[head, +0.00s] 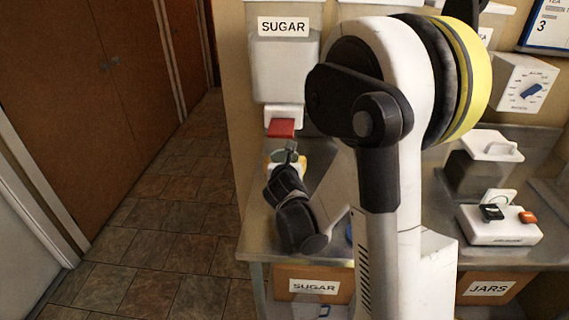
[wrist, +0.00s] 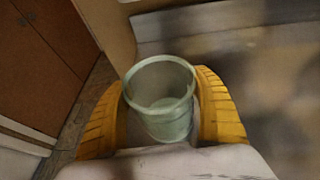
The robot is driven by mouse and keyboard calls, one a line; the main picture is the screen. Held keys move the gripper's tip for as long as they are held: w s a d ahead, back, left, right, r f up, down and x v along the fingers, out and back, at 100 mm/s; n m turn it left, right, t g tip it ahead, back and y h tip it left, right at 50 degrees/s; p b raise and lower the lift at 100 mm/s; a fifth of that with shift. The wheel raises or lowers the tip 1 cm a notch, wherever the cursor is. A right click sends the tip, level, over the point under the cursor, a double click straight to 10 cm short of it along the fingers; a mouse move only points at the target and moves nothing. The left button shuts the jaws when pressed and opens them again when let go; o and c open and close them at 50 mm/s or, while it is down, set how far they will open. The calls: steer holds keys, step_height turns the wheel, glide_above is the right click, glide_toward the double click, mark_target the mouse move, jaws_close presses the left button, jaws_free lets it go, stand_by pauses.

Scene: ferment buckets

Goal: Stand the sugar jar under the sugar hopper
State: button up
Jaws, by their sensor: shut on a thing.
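The sugar hopper (head: 284,60) is a pale bin on the wall with a SUGAR label and a red piece (head: 281,128) at its outlet. My gripper (head: 287,163) is low in front of the outlet, above the counter's left end. In the wrist view, its yellow pads (wrist: 161,110) are shut on a pale green, open-topped jar (wrist: 160,88), one pad on each side. The jar is upright and looks empty. In the head view, only a bit of its rim shows below the red piece. I cannot tell whether it touches the counter.
The metal counter (head: 258,240) runs right from its left end. A white scale (head: 500,226) and a lidded grey container (head: 486,160) stand on its right. Boxes labelled SUGAR (head: 312,285) and JARS (head: 487,288) are below. Tiled floor (head: 165,235) at left is clear.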

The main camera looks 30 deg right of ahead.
steer(key=shift+w+d+f, duration=0.1)
steer(key=shift+w+d, duration=0.5)
steer(key=shift+w, duration=0.3)
steer(key=shift+f+b, duration=0.65)
steer(key=shift+f, duration=0.15)
steer(key=shift+s+a+r, duration=0.1)
steer(key=shift+a+r, duration=0.05)
steer(key=o, duration=1.4)
steer(key=shift+f, duration=0.2)
steer(key=shift+o, duration=0.2)
steer(key=shift+r, duration=0.15)
